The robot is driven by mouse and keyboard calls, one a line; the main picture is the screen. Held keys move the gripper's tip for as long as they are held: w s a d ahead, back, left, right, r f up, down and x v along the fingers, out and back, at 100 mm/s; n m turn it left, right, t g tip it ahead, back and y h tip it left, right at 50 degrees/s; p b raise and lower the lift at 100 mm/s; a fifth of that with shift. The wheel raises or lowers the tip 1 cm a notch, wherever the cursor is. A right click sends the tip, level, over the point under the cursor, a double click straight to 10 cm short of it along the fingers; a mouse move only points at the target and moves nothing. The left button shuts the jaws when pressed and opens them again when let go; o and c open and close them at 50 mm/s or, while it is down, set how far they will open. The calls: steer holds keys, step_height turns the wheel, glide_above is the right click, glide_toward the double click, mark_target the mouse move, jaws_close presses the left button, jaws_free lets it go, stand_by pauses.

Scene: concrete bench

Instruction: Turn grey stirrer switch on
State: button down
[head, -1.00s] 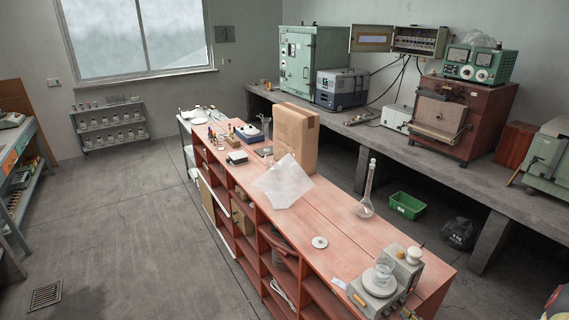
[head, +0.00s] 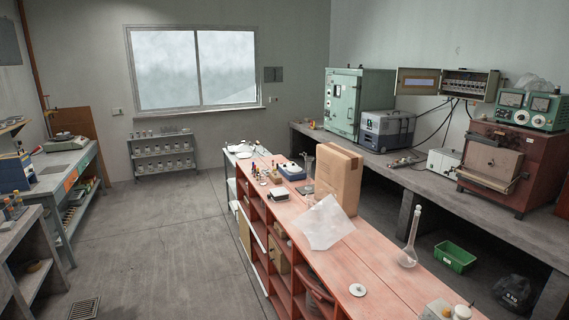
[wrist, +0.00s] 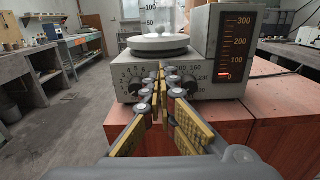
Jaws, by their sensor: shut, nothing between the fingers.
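The grey stirrer (wrist: 222,88) fills the upper middle of the wrist view, with a round white plate (wrist: 158,43) and a glass beaker (wrist: 160,15) on it. Its front face carries dials with printed numbers, and its upright panel (wrist: 240,45) has an orange scale with a small red mark low down. My gripper (wrist: 161,75) is shut and empty, its fingertips in front of the dials; I cannot tell whether they touch. The fingers hide part of the front face, and I cannot clearly make out the switch. In the head view only the stirrer's top (head: 440,309) shows at the bottom edge.
The stirrer stands on a red-topped bench (head: 385,295). A flask (head: 410,242), a white disc (head: 357,290), a clear sheet (head: 326,224) and a cardboard box (head: 338,175) are further along it. Open floor (head: 170,240) lies to the left.

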steer(key=shift+w+d+f, duration=0.15)
steer(key=shift+w+f, duration=0.1)
steer(key=shift+w, duration=0.25)
stand_by(0.6)
steer(key=shift+d+r+p, duration=0.1)
steer(key=shift+r+p, duration=0.05)
steer(key=shift+p, duration=0.2)
steer(key=shift+d+r, duration=0.15)
steer(key=shift+r, duration=0.2)
steer(key=v, duration=0.6)
steer(key=shift+p, duration=0.4)
steer(key=shift+f, duration=0.1)
